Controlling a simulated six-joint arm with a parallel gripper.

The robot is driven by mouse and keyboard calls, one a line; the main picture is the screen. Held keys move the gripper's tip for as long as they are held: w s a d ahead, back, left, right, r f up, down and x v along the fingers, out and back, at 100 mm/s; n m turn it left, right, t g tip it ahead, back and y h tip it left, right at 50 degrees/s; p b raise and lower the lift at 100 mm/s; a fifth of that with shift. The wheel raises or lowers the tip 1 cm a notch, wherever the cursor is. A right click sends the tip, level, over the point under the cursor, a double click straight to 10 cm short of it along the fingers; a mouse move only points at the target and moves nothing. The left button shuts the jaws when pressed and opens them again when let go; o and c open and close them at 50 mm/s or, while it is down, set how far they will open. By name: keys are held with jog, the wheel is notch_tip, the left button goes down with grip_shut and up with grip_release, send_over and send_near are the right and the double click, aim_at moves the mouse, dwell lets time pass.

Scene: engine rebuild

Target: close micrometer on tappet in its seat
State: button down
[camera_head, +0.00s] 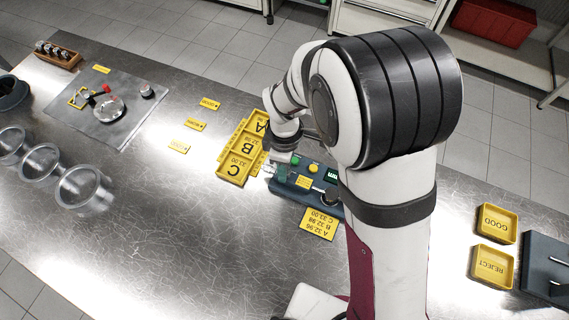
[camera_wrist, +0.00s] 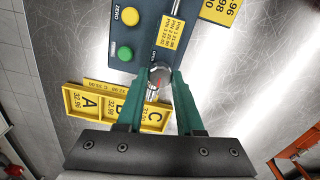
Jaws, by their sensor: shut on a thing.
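The micrometer is a blue-grey bench box (camera_head: 300,182) with green and yellow buttons. In the wrist view its body (camera_wrist: 142,22) fills the top middle, with a yellow ZERO button, a green button and a metal spindle at the upper right. My gripper (camera_wrist: 161,74) has its green fingers shut on a small shiny round metal piece (camera_wrist: 160,84), apparently the tappet, at the micrometer's near edge. The fingers hide the seat, so I cannot tell whether the tappet rests in it. In the head view my arm covers part of the micrometer.
Yellow trays marked A, B and C (camera_head: 236,165) stand close left of the micrometer. A yellow limits card (camera_head: 319,223) lies in front of it. GOOD (camera_head: 497,223) and REJECT (camera_head: 492,267) trays are at right.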

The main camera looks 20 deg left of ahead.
jog(key=c, duration=0.5)
grip_release()
jog(key=shift+c, duration=0.2)
notch_tip(320, 180, up, 16)
